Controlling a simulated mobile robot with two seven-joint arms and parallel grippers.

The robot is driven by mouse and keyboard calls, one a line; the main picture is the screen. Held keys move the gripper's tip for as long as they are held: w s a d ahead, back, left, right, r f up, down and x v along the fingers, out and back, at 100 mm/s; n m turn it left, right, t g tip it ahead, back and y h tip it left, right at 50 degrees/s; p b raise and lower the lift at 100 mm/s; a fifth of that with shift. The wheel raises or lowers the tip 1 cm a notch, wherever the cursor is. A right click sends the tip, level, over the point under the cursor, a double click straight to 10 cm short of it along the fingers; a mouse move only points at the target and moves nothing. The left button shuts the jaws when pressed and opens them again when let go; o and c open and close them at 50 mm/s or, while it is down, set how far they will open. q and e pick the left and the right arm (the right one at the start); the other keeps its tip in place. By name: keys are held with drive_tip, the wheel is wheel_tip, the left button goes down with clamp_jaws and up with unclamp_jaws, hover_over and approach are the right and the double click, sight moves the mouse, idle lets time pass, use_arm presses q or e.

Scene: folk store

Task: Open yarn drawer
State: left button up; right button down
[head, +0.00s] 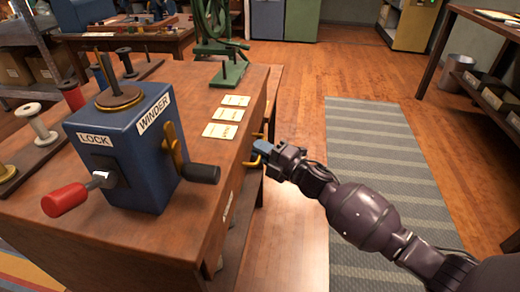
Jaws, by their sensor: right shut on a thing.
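My right gripper (264,150) reaches in from the right to the right side of the wooden workbench (200,95). It is shut on a brass drawer handle (251,162), whose curved end shows just left of the fingers. The drawer front behind it is seen almost edge-on and is partly hidden, so I cannot tell how far the drawer is out. My left gripper is not in view.
A blue box marked LOCK and WINDER (140,155) stands on the bench, with a red-handled lever (65,199) and a black-handled crank (202,173). Paper cards (228,115) and spools (40,128) lie nearby. Open floor and a striped rug (375,150) are to the right.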

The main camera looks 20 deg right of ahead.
use_arm(q)
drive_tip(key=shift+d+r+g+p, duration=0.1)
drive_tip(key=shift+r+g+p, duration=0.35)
drive_tip(key=shift+p, duration=0.95)
use_arm(e)
drive_tip(key=s+d, duration=0.8)
drive_tip(key=d, duration=0.4)
drive_tip(key=s+d, duration=0.8)
drive_tip(key=d, duration=0.3)
drive_tip(key=shift+d, duration=0.4)
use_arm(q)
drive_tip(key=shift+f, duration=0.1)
use_arm(e)
drive_tip(key=c, duration=1.2)
unclamp_jaws()
use_arm(q)
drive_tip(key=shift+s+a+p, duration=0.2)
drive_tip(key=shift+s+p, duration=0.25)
drive_tip(key=shift+p, duration=0.1)
use_arm(e)
drive_tip(key=v, duration=1.1)
